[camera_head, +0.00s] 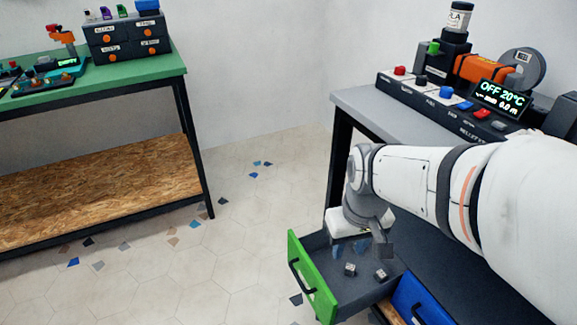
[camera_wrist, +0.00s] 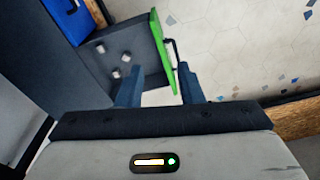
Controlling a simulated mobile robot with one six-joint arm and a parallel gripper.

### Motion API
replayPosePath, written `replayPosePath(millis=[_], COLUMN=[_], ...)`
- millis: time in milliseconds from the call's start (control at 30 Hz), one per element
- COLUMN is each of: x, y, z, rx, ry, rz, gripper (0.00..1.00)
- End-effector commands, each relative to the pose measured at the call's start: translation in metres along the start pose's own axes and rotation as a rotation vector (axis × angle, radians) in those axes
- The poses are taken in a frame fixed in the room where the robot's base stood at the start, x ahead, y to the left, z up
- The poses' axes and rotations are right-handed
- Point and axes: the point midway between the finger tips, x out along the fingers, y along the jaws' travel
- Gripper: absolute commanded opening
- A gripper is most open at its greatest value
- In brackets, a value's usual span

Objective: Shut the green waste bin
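The green waste bin is a pull-out drawer with a green front panel (camera_head: 312,277) and a black handle (camera_head: 303,276). It stands pulled out, its dark grey tray (camera_head: 345,291) showing, with a few small grey cubes (camera_head: 350,269) inside. My gripper (camera_head: 360,246) is over the tray, behind the green front. In the wrist view the two fingers of my gripper (camera_wrist: 160,90) are apart with nothing held. The green front (camera_wrist: 163,52) reaches down near the right finger there; I cannot tell whether they touch.
A blue-fronted drawer (camera_head: 421,301) is beside the green one, under a grey bench (camera_head: 362,103) with a control panel (camera_head: 446,97). A green-topped table (camera_head: 112,80) with a wooden lower shelf (camera_head: 100,190) stands at left. Tiled floor (camera_head: 235,235) between is clear.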

Motion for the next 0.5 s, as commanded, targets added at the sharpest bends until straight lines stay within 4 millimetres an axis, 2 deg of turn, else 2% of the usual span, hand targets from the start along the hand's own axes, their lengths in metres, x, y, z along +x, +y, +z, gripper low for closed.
replayPosePath(millis=[33,267,400,500], x=[0.008,0.047,0.083,0.114], y=[-0.002,-0.013,-0.022,-0.03], z=[-0.017,-0.101,-0.149,-0.181], rx=[-0.084,-0.581,-0.885,-1.1], ry=[-0.014,-0.028,-0.01,0.017], rz=[-0.019,-0.124,-0.193,-0.241], gripper=[0.29,0.11,0.0,0.0])
